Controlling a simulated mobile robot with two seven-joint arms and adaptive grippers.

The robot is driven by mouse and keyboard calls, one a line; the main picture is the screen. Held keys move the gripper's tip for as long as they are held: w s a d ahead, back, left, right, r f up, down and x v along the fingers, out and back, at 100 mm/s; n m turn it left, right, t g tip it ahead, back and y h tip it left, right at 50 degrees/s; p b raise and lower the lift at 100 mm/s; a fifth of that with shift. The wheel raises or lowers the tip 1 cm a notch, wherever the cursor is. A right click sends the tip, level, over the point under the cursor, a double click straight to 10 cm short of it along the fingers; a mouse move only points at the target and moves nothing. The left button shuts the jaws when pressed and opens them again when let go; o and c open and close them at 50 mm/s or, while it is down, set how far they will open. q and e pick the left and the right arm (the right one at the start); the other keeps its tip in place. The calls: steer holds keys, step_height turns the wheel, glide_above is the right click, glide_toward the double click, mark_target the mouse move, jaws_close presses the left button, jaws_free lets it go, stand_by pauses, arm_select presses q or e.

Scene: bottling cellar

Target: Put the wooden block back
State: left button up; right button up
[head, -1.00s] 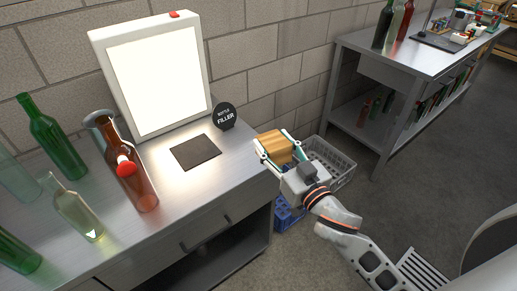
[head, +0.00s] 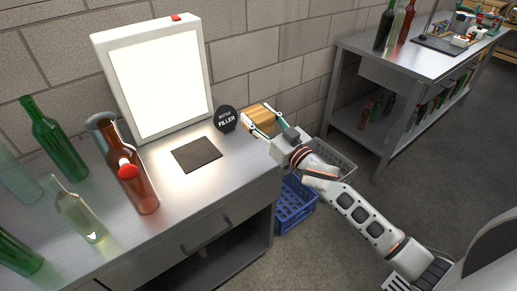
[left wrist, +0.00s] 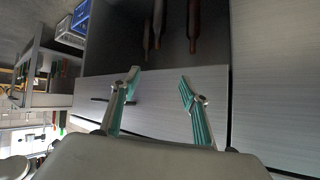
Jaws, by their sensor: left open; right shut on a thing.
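The wooden block (head: 261,116) is light brown. My right gripper (head: 263,121) is shut on it, with a finger on either side. In the head view the block is at the right rear corner of the metal bench (head: 225,185), just right of the round black "Bottle filler" sign (head: 225,119). I cannot tell whether the block touches the bench top. A dark square mat (head: 196,154) lies bare on the bench, left of the block. My left gripper (left wrist: 158,78) is open and empty in the left wrist view, in front of the bench; it is not in the head view.
A lit white panel (head: 155,78) stands at the back of the bench. A brown bottle (head: 140,185) and several green and clear bottles stand on the left. A blue crate (head: 296,205) and a grey crate (head: 338,160) are on the floor. A second bench (head: 400,50) is at the right.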

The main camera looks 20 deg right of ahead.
step_height(320, 180, down, 7)
steer(key=shift+r+b, duration=0.1)
steer(key=shift+b, duration=0.75)
steer(key=shift+f+b, duration=0.85)
steer(key=shift+f, duration=1.55)
arm_select(q)
steer(key=f, duration=0.3)
steer(key=shift+s+a+f, duration=0.1)
steer(key=shift+a+f, duration=0.1)
steer(key=shift+f, duration=0.05)
arm_select(e)
steer(key=shift+r, duration=0.15)
steer(key=o, duration=1.4)
steer(key=shift+c, duration=0.2)
